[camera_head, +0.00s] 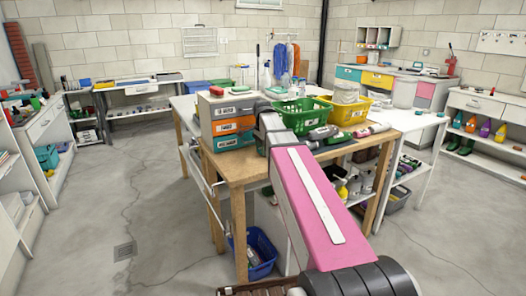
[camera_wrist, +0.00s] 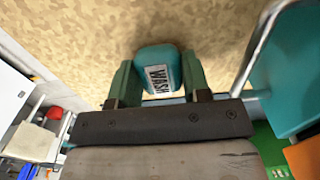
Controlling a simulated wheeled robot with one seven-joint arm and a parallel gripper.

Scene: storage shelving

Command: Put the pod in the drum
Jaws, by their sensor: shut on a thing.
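In the wrist view my gripper (camera_wrist: 158,72) has its two green fingers shut on a small teal block with a label reading WASH (camera_wrist: 157,60). I take this block to be the pod. It sits between the fingertips, over a tan speckled surface; I cannot tell whether it touches that surface. In the head view my arm reaches to the wooden table, and I cannot make out the pod there. I cannot identify the drum for certain in either view.
The wooden table (camera_head: 236,172) holds a drawer unit (camera_head: 226,99), a green basket (camera_head: 301,116) and a yellow basket (camera_head: 343,112), close around my arm. A blue bin (camera_head: 262,266) stands below. A curved metal bar (camera_wrist: 262,48) is right of my gripper. Floor at left is clear.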

